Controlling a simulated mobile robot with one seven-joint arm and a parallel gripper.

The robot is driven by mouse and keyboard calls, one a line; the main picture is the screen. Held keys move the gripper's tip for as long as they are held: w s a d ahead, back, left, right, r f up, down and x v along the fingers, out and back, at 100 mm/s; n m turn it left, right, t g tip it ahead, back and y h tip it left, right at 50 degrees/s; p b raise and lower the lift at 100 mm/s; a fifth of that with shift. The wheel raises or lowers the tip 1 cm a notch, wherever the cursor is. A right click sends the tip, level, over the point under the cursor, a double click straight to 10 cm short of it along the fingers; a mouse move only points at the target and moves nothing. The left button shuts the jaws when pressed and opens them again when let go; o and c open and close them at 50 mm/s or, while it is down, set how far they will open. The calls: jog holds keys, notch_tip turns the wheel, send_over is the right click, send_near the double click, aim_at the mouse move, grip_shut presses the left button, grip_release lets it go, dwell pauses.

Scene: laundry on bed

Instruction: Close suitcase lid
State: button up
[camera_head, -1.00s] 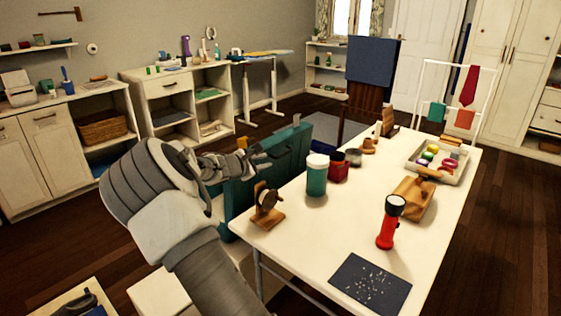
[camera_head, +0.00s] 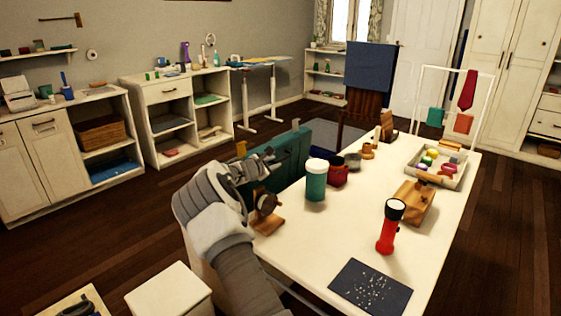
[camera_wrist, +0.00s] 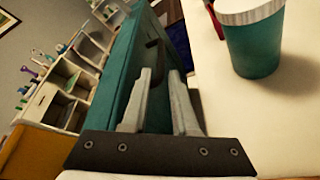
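The teal suitcase (camera_head: 280,158) stands upright along the far left side of the white table, partly hidden by my arm. In the wrist view its teal panel (camera_wrist: 118,72) runs away from my gripper, with a dark handle-like part (camera_wrist: 155,55) near the fingers. My gripper (camera_head: 295,146) is in front of the panel in the head view. In the wrist view my gripper (camera_wrist: 162,80) has its two fingers apart, with teal surface visible between them. I cannot tell whether the fingers touch the panel, or which part is lid.
The white table (camera_head: 330,236) stands close on the right. A teal jar with a white lid (camera_head: 316,182), a wooden stand (camera_head: 268,222), a dark red pot (camera_head: 338,175) and a red flashlight (camera_head: 387,238) are on it. A white box (camera_head: 170,292) stands at lower left.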

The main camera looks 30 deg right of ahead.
aim_at(279, 160)
jog(key=shift+x, duration=3)
grip_shut()
